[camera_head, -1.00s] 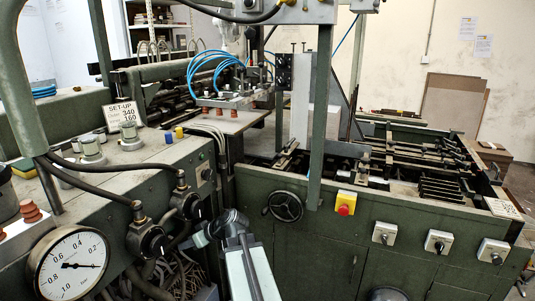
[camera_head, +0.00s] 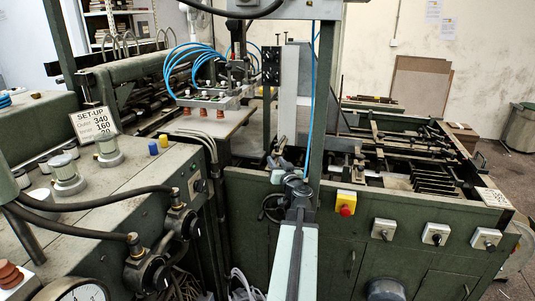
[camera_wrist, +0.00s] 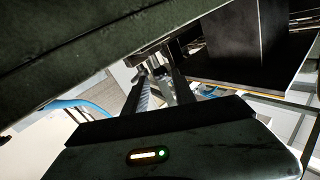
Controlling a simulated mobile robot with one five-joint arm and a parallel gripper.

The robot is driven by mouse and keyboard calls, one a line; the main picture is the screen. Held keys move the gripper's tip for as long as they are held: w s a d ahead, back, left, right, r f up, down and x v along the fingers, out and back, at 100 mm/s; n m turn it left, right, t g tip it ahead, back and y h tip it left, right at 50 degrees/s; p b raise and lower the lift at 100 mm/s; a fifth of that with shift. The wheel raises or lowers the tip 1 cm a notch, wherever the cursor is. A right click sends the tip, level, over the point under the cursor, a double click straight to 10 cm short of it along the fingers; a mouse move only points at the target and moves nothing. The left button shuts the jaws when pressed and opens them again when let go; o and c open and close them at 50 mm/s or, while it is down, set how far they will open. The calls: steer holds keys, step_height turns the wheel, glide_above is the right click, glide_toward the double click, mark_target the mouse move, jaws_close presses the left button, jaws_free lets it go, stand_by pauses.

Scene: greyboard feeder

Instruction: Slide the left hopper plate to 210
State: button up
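My gripper (camera_head: 281,163) reaches over the front wall of the feeder's hopper bed, at the left end of that bed. In the wrist view its two fingers (camera_wrist: 160,80) stand apart with a gap between them. Small metal parts show around and behind the tips; I cannot tell whether they touch. A tall pale grey upright plate (camera_head: 292,85) stands just behind my gripper in the head view. A black slotted plate (camera_head: 271,66) is at its upper left. I cannot tell for sure which is the left hopper plate. No scale figures are readable.
A green post (camera_head: 322,105) rises close to the right of my gripper. The handwheel (camera_head: 272,208) is below it. A SET-UP card (camera_head: 95,122) shows 340 and 160. A yellow box with a red button (camera_head: 346,203) and switches line the front wall. Dark green metal crosses close in the wrist view.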

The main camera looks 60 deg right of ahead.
steer(key=x, duration=0.7)
steer(key=shift+w+d, duration=0.15)
steer(key=shift+w, duration=0.15)
jaws_close()
stand_by(0.9)
